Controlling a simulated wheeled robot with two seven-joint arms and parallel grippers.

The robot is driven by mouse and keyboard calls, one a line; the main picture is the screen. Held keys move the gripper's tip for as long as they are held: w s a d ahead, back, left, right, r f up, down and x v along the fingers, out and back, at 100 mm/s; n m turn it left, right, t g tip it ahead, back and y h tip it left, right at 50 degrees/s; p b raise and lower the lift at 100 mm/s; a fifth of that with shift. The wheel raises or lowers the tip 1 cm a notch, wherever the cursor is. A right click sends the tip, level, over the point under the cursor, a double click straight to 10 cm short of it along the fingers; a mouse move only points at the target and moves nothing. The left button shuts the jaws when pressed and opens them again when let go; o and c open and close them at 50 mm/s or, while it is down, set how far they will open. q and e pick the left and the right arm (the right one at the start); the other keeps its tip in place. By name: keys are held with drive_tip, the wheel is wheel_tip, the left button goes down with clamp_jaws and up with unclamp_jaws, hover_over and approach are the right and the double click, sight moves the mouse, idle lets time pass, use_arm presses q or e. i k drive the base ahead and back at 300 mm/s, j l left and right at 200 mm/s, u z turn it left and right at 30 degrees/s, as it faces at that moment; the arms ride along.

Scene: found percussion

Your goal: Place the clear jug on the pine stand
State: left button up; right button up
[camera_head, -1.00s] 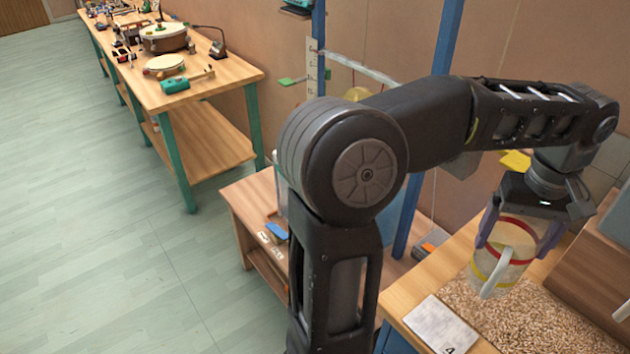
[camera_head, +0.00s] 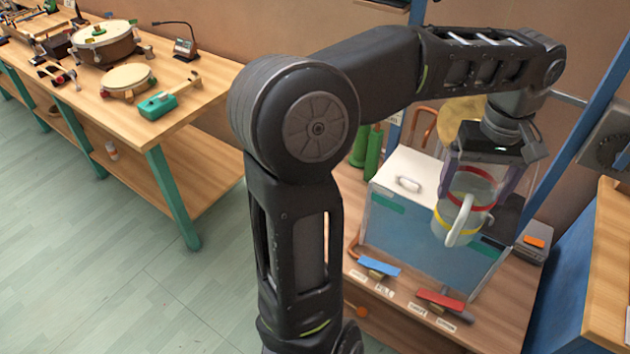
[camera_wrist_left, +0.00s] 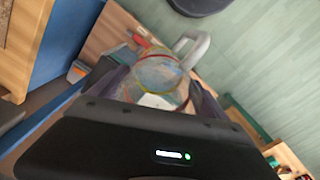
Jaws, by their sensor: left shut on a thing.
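The clear jug (camera_head: 463,206) has a red band, a yellow band and a pale handle on its near side. My left gripper (camera_head: 481,185) is shut on the jug, with one finger on each side of it. The jug is held up in the air, in front of a white and blue box, and looks slightly tilted. In the left wrist view the jug (camera_wrist_left: 160,80) sits between the fingers, its handle pointing to the upper right. My right gripper is not in view.
The white-topped blue box (camera_head: 410,235) stands on a low wooden bench with blue and red blocks (camera_head: 440,299) at its front. Left is a long workbench (camera_head: 190,108) with drums and a green tool. A blue-sided counter (camera_head: 605,255) is at right. Green floor is open at lower left.

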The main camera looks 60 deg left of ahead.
sight(345, 211)
drive_tip(key=k+j, duration=0.1)
drive_tip(key=j, duration=0.45)
drive_tip(key=j+z, duration=0.1)
drive_tip(key=j, duration=0.45)
drive_tip(key=k+j, duration=0.15)
drive_tip(key=j, duration=0.35)
drive_tip(key=k+j+z, duration=0.15)
drive_tip(key=j, duration=0.4)
drive_tip(key=i, duration=0.05)
